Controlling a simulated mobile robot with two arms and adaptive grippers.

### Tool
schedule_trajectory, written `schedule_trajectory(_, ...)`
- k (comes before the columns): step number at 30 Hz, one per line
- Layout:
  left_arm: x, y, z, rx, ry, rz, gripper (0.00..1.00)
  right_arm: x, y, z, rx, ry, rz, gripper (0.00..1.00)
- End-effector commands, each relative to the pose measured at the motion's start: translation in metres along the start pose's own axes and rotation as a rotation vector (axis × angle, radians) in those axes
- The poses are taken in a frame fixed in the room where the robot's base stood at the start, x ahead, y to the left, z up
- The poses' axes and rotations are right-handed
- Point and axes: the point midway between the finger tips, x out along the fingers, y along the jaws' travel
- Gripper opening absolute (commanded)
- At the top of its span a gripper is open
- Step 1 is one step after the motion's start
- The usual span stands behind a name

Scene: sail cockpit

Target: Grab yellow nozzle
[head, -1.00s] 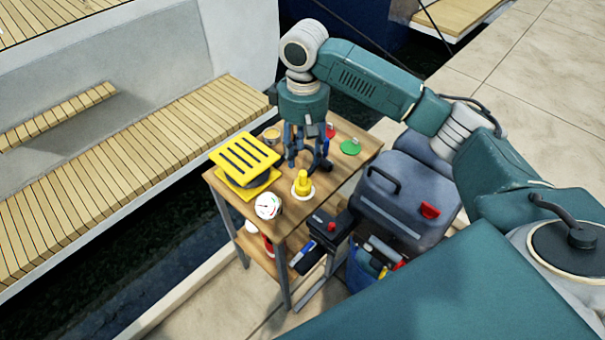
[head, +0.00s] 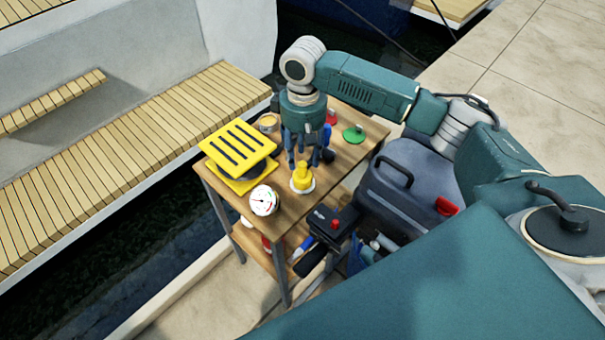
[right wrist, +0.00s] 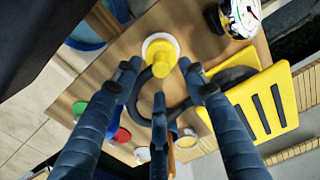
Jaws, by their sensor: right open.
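The yellow nozzle (head: 302,176) stands upright on a white round base on the small wooden table (head: 345,178). In the right wrist view the nozzle (right wrist: 162,56) is just beyond the fingertips, near the top middle. My right gripper (head: 303,155) points down directly behind the nozzle in the head view. Its blue-grey fingers (right wrist: 159,80) are spread open with nothing between them. A dark curved handle-like thing (right wrist: 158,118) lies on the table beneath the fingers. Whether any finger touches the nozzle cannot be told. My left gripper is not in view.
A yellow slotted block (head: 238,145) and a white gauge (head: 264,200) stand left of the nozzle. Green (head: 354,134) and red (head: 331,117) pieces lie behind it. A grey case (head: 410,185) stands right of the table. A dark box with a red knob (head: 334,223) is in front.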

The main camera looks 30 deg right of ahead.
Motion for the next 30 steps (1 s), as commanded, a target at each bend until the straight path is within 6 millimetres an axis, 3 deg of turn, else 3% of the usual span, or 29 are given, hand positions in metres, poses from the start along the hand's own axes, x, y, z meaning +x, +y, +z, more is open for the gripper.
schedule_trajectory(10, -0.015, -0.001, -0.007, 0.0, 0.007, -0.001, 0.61, 0.045, -0.004, 0.005, 0.0, -0.002, 0.001, 0.42)
schedule_trajectory(18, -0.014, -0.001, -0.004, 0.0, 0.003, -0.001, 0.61, 0.05, -0.004, 0.005, 0.0, -0.001, 0.001, 0.42)
schedule_trajectory(20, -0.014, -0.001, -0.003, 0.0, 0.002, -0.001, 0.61, 0.05, -0.004, 0.005, 0.0, -0.001, 0.0, 0.34)
schedule_trajectory(25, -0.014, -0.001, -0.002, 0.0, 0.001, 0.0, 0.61, 0.05, -0.004, 0.005, 0.0, 0.0, 0.0, 0.0)
schedule_trajectory(30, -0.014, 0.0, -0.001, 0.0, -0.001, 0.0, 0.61, 0.049, -0.004, 0.005, -0.001, 0.0, 0.0, 0.0)
